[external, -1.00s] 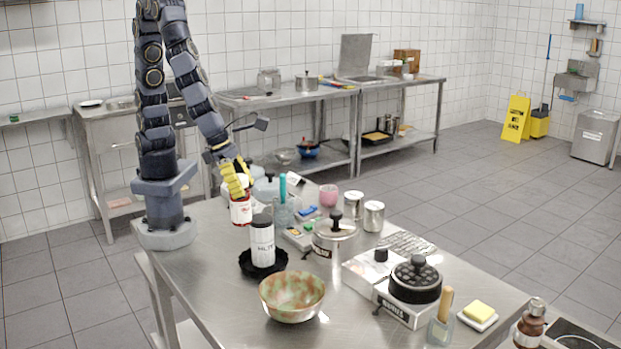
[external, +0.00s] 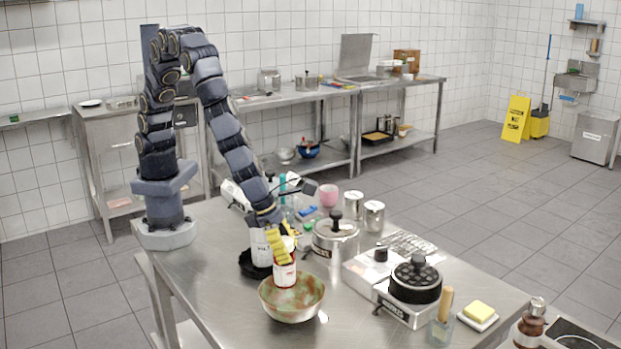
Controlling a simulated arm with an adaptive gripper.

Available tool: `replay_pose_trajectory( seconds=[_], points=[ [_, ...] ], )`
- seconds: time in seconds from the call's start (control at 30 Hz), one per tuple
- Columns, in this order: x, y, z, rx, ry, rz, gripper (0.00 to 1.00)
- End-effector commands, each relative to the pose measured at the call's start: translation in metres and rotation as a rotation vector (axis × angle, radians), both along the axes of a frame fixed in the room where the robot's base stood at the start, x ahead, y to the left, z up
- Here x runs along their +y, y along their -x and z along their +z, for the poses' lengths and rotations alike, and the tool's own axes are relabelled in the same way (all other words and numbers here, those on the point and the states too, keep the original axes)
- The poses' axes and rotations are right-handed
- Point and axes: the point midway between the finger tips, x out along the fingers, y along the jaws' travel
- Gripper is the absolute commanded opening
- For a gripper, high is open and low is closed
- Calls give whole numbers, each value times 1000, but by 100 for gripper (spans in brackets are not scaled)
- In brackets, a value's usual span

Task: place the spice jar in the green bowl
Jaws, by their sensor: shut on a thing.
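The spice jar (external: 285,275) is a small white jar with a red band and label. My gripper (external: 281,250), with yellow fingers, is shut on its upper part and holds it upright. The green bowl (external: 292,306), mottled green and brown, stands near the table's front left edge. In this view the jar is over the bowl, its lower end at or just inside the far rim. I cannot tell whether it touches the bowl.
A white canister (external: 261,247) on a black dish (external: 250,266) stands just behind left of the bowl. A lidded pot (external: 335,239) is behind right, and a scale with a black pan (external: 415,282) is farther right. Bare tabletop lies right of the bowl.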

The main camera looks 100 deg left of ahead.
Motion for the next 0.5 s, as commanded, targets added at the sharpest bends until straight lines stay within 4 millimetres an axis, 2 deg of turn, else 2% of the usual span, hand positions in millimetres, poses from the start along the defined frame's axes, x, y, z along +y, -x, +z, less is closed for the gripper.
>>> replay_pose_trajectory(
  seconds=[0.1,0.37,0.5],
  points=[
    [-6,-9,-12,-2,3,1,9],
    [-10,-17,-23,0,0,1,9],
    [-10,-18,-41,-2,-4,-1,9]
  ],
)
